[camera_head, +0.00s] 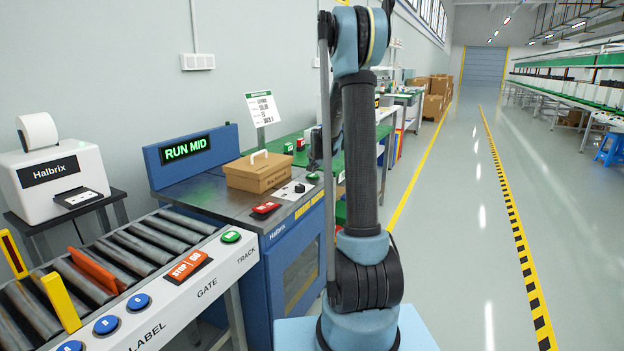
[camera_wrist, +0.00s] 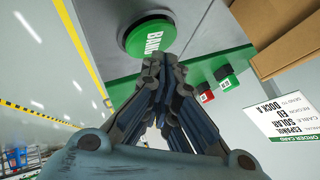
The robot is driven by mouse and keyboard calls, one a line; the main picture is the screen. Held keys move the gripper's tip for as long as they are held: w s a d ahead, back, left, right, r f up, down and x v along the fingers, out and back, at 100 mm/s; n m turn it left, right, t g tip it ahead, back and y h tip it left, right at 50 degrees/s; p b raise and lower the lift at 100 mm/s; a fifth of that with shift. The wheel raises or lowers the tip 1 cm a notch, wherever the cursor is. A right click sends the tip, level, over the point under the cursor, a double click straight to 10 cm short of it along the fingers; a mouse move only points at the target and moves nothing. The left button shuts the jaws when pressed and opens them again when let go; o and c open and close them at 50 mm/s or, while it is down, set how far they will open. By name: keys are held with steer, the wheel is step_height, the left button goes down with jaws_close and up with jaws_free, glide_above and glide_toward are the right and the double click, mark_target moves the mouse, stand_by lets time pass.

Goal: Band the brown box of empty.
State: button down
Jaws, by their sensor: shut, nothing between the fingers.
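The brown box (camera_head: 258,177) sits closed on the blue machine's top in the head view, with a pale arched strip over its lid. A brown cardboard surface fills the upper right corner of the wrist view (camera_wrist: 285,35). A round green button (camera_wrist: 150,38) marked BAND is on a light panel in the wrist view. My gripper (camera_wrist: 160,66) is shut and empty, its fingertips overlapping the button's lower edge in the picture. I cannot tell whether they touch it. In the head view my arm hides much of the area around the gripper.
The machine's display (camera_head: 186,148) reads RUN MID. A red control (camera_head: 266,208) lies on its front edge. A roller conveyor (camera_head: 150,243) with LABEL, GATE and TRACK controls is at left, before a label printer (camera_head: 50,180). An order card (camera_head: 262,108) stands behind. The right aisle is clear.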

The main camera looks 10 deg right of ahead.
mark_target(315, 175)
steer(key=shift+r, duration=0.2)
steer(key=shift+r, duration=2.55)
steer(key=shift+s, duration=0.1)
steer(key=s+r+n+g, duration=0.2)
steer(key=s, duration=1.4)
steer(key=s+f+n+g, duration=0.1)
steer(key=s+f, duration=0.3)
steer(key=s, duration=0.9)
steer(key=s+f+n+g, duration=0.2)
steer(key=s+f+n, duration=0.1)
steer(key=s, duration=1)
steer(key=s+a+f+n+g, duration=0.1)
steer(key=s+f, duration=0.4)
steer(key=s, duration=0.9)
steer(key=shift+n+g, duration=0.5)
steer(key=shift+n, duration=0.6)
